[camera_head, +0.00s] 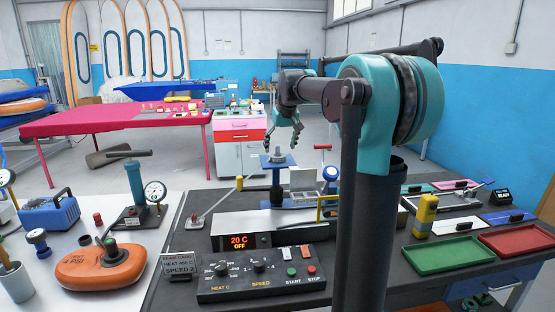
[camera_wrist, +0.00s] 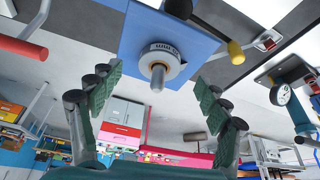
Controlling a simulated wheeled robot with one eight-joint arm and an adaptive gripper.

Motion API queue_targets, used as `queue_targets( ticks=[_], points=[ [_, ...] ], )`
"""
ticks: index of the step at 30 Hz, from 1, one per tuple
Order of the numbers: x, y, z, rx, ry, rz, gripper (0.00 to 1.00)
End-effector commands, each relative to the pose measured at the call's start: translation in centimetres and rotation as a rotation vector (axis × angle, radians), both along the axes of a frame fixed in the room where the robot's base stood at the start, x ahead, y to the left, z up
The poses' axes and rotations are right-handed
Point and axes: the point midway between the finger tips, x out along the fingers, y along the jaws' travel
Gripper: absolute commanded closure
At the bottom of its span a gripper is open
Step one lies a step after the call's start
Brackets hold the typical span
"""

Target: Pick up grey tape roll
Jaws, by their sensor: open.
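A pale grey roll (camera_head: 277,158) sits around an upright spindle on a blue stand (camera_head: 278,187) at the back of the dark bench. In the wrist view the roll (camera_wrist: 161,64) is ahead of my gripper, near the top middle, with the metal spindle tip (camera_wrist: 158,78) sticking out of it. Dark print shows on its side. My gripper (camera_head: 289,138) is above the roll in the head view. Its green-padded fingers (camera_wrist: 158,94) are spread wide on either side of the roll in the wrist view. They are empty and apart from it.
A control panel (camera_head: 262,280) stands on the bench front. A yellow-knobbed lever (camera_head: 239,183) and a red-handled lever (camera_head: 323,147) flank the stand. Green (camera_head: 453,255) and red (camera_head: 517,243) trays lie right. An orange inflatable piece (camera_head: 97,268) lies left.

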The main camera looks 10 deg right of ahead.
Motion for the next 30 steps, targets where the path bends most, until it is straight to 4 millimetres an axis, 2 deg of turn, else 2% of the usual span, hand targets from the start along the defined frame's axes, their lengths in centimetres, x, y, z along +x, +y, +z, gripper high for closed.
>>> queue_targets(
  ticks=[3, 7, 17, 30],
  points=[
    [0.7, 0.2, -1.8, 0.0, 0.0, 0.001, 0.23],
    [1.2, 0.3, -3.2, 0.0, 0.0, 0.001, 0.23],
    [1.5, 0.3, -3.8, 0.0, 0.0, 0.0, 0.23],
    [1.5, 0.3, -3.8, 0.0, 0.0, 0.0, 0.77]
  ],
)
